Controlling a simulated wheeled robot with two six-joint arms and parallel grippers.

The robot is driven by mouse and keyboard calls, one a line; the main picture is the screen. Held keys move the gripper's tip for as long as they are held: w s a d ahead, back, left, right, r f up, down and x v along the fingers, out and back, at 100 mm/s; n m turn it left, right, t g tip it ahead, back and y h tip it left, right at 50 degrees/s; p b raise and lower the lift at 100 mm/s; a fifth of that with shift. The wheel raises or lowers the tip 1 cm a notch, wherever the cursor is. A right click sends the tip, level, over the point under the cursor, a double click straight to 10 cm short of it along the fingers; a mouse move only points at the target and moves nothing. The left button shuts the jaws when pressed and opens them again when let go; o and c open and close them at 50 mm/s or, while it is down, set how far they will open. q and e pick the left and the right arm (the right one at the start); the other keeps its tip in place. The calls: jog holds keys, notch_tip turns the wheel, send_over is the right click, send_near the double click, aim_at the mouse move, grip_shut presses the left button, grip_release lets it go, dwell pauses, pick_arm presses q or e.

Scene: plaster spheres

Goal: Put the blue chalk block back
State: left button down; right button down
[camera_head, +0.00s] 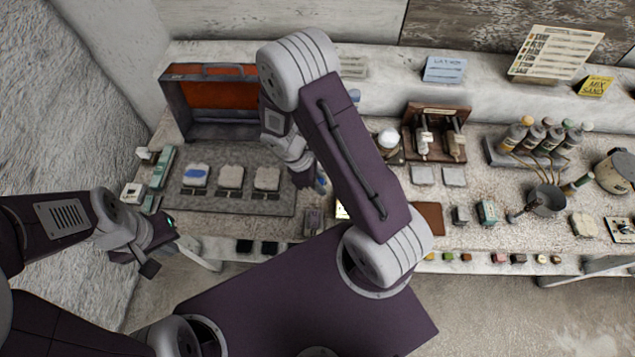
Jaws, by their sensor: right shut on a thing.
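My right gripper (308,180) is shut near the middle of the bench, just right of the grey mat. A small blue piece (321,184) shows at its fingertips and looks like the blue chalk block; my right arm and gripper hide most of it. My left gripper (162,246) is at the lower left, in front of the bench edge, with its fingers apart and nothing seen between them.
The grey mat (228,202) bears three pale blocks, the left one (197,175) blue on top. An open orange-lined case (215,95) stands behind. Wooden rack (436,132), bottles (540,137) and pot (547,200) crowd the right. My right arm crosses the middle.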

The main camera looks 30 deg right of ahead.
jog(key=w, duration=0.1)
jog(key=w+f, duration=0.2)
jog(key=w, duration=0.1)
jog(key=shift+w+d+f, duration=0.1)
jog(key=shift+d+f, duration=0.1)
jog(key=shift+d, duration=0.2)
jog(key=shift+s+f+p, duration=0.2)
jog(key=shift+f+p, duration=0.1)
jog(key=shift+f, duration=0.1)
notch_tip(320, 180, down, 3)
jog(key=shift+r, duration=0.15)
jog(key=shift+w+f, duration=0.2)
jog(key=shift+f, duration=0.1)
jog(key=shift+s, duration=0.1)
jog(key=c, duration=1.7)
grip_release()
jog(key=shift+f, duration=0.15)
jog(key=o, duration=0.4)
